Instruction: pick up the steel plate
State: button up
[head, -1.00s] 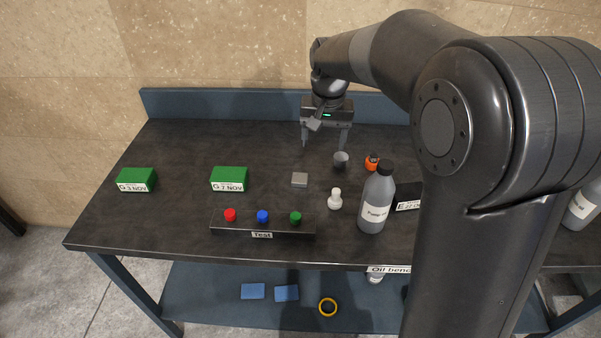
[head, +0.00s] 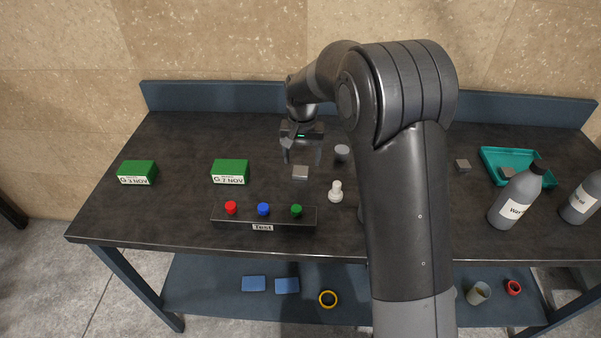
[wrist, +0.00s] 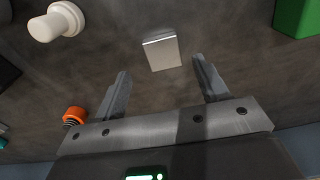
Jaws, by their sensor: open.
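The steel plate (head: 300,173) is a small grey square block lying on the dark bench top, between the green box marked 7 NOV and the white knobbed piece. It also shows in the wrist view (wrist: 161,52), just beyond my fingertips and roughly between their lines. My gripper (head: 302,160) is open and empty. It points down just behind the plate, apart from it. The two fingers (wrist: 160,68) show spread in the wrist view.
Green boxes (head: 230,172) (head: 138,173) stand to the left. A button box (head: 263,222) with red, blue and green buttons lies in front. A white knobbed piece (head: 336,192) and a grey cylinder (head: 342,153) stand close on the right. An orange-topped piece (wrist: 75,115) shows in the wrist view.

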aim_at(300, 171)
jog(key=f, duration=0.4)
jog(key=shift+a+f, duration=0.15)
jog(key=shift+a, duration=0.05)
jog(key=shift+c, duration=0.2)
jog(key=c, duration=1.2)
